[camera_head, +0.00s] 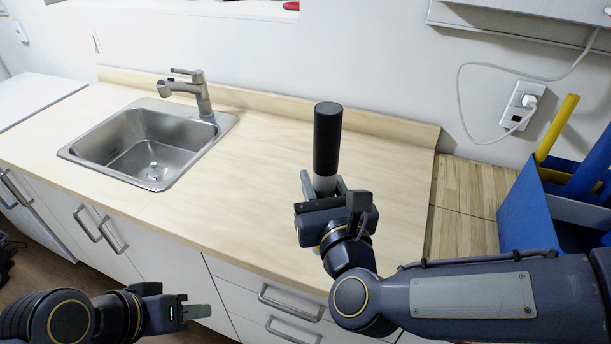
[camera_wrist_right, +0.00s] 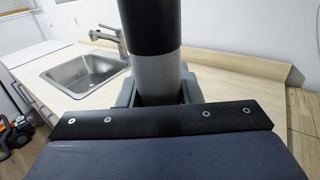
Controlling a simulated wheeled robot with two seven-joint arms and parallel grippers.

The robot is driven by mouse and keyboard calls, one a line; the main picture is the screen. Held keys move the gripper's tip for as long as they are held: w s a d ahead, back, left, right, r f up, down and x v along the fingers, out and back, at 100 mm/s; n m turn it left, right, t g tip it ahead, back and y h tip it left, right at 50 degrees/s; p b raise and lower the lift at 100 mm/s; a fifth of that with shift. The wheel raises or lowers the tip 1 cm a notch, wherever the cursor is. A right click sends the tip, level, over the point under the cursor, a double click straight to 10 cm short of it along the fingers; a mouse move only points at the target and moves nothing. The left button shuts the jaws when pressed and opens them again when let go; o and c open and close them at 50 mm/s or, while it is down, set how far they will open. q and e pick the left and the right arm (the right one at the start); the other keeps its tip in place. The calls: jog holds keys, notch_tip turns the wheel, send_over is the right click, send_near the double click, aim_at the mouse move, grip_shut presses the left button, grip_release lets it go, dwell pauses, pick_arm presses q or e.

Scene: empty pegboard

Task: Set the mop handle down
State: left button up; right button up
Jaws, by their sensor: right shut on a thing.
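The mop handle (camera_head: 327,140) stands upright over the counter, with a black upper part and a grey lower part. My right gripper (camera_head: 324,186) is shut around its grey part. The right wrist view also shows the handle (camera_wrist_right: 156,78) between the grey fingers of my right gripper (camera_wrist_right: 158,92). The handle's lower end is hidden behind my gripper and wrist, so I cannot tell whether it touches the counter. My left gripper (camera_head: 192,311) is low at the front, before the cabinet fronts and away from the handle. Its finger gap does not show clearly.
The light wood counter (camera_head: 250,165) is clear around the handle. A steel sink (camera_head: 150,145) with a faucet (camera_head: 200,95) is at the left. A blue bin (camera_head: 530,215) with a yellow pole (camera_head: 556,128) stands at the right. A white cord hangs from the wall outlet (camera_head: 522,105).

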jog(key=w+f+p, duration=0.3)
jog(key=w+f, duration=0.9)
jog(key=w, duration=0.1)
jog(key=shift+a+f, duration=0.15)
jog(key=shift+f, duration=0.2)
jog(key=shift+w+f, duration=0.1)
jog(key=shift+f, duration=0.15)
jog(key=o, duration=1)
jog(key=shift+r, duration=0.1)
jog(key=b+v, duration=0.3)
jog(key=v, duration=0.9)
jog(key=shift+r+b, duration=0.15)
jog(key=shift+b, duration=0.15)
